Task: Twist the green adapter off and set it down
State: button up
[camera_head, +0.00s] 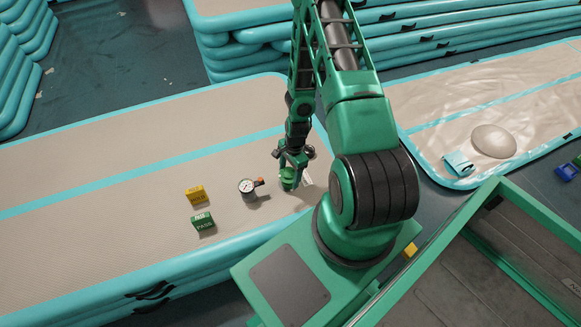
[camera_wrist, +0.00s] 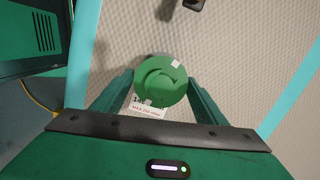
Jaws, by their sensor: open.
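The green adapter (camera_head: 288,180) is a round green piece on the track near my arm's base. In the wrist view the adapter (camera_wrist: 160,80) shows from above as a green disc with a curved ridge and small pale marks. A grey rounded part shows just behind its rim; what it sits on is mostly hidden. My gripper (camera_head: 291,171) is over the adapter, pointing down. In the wrist view my gripper (camera_wrist: 161,90) has its fingers apart, one on each side of the disc. Whether they touch it cannot be told.
A dial gauge (camera_head: 248,187) with an orange part stands left of the adapter. A yellow block (camera_head: 196,194) and a green PASS block (camera_head: 203,222) are farther left. A printed white label (camera_wrist: 149,108) lies under the adapter. The beige track (camera_head: 90,200) is clear at far left.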

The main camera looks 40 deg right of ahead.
jog(key=shift+a+f, duration=0.15)
jog(key=shift+f, duration=1.1)
jog(key=c, duration=1)
jog(key=m, duration=0.3)
jog(key=shift+m+t, duration=0.4)
jog(key=shift+m, duration=0.7)
jog(key=shift+m, duration=1)
jog(key=m, duration=0.3)
jog(key=shift+h, duration=0.3)
